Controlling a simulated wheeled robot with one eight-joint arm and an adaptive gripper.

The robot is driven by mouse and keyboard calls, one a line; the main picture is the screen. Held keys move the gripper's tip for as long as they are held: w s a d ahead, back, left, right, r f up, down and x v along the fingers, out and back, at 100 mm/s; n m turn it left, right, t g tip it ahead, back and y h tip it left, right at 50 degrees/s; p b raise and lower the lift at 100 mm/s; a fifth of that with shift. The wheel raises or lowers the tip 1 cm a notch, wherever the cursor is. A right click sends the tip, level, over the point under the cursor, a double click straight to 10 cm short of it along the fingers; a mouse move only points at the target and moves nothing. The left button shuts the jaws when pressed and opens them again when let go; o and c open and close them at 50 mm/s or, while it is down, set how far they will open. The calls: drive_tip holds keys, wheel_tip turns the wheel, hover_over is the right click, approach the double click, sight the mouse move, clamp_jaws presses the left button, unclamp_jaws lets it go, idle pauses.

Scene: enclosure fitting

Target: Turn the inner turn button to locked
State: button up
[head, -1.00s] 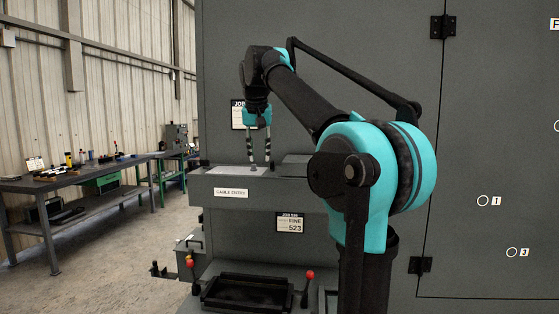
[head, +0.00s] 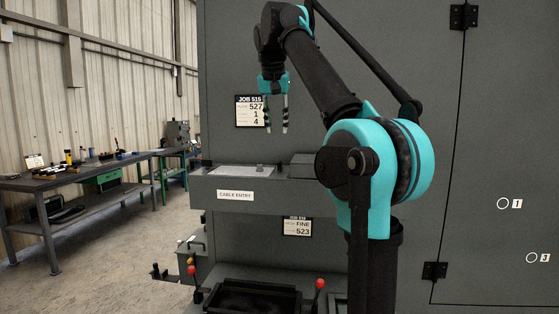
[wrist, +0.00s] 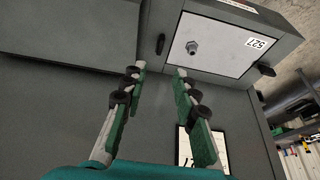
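My gripper (head: 276,131) hangs raised in front of the tall grey cabinet, above the cable entry ledge. Its two fingers are apart with nothing between them; they also show in the wrist view (wrist: 161,70). I cannot tell which is the inner one, or whether either is locked.
A dark raised box (head: 302,166) stands at the ledge's right, beside my arm. A job card (head: 250,111) is on the cabinet behind the gripper. Below are a black tray (head: 252,297) and red-knobbed levers (head: 320,284). A workbench (head: 75,179) stands left across open floor.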

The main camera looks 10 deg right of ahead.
sight(279, 162)
drive_tip(key=x, duration=1.3)
drive_tip(key=shift+c, duration=0.3)
clamp_jaws()
